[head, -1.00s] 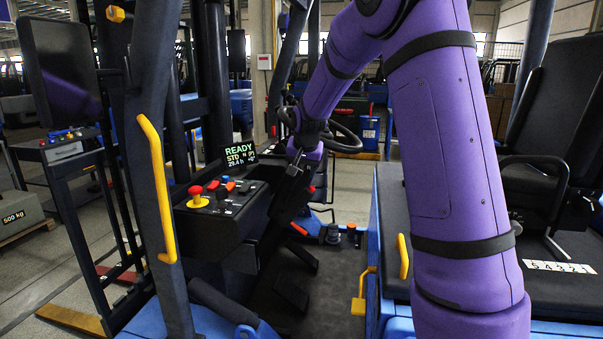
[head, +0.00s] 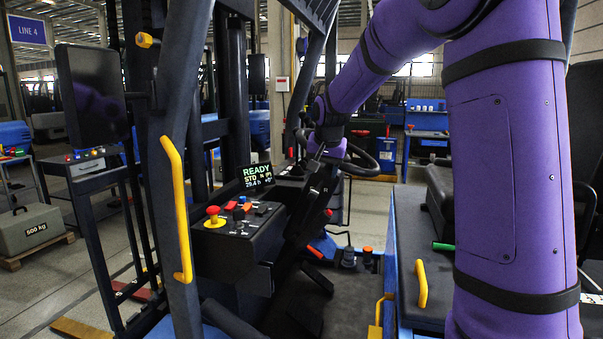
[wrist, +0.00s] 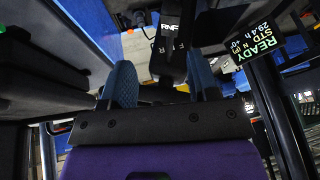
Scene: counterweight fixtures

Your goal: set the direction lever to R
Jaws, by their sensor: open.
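The direction lever's dark housing (wrist: 168,48) shows in the wrist view, with white letters R, N and F near its upper end. It lies ahead of and between the two blue fingertips of my gripper (wrist: 160,82). My gripper is open, and I see nothing held in it. I cannot tell whether either finger touches the lever. In the head view my gripper (head: 317,156) is small and dark, beside the steering column. The display (head: 257,177) reads READY and STD, with what looks like N; it also shows in the wrist view (wrist: 262,42).
The steering wheel (head: 362,158) is just right of my gripper. A console (head: 238,225) with a red mushroom button (head: 213,212) stands to the left. A yellow grab handle (head: 177,208) is on the near post. The seat side is at right.

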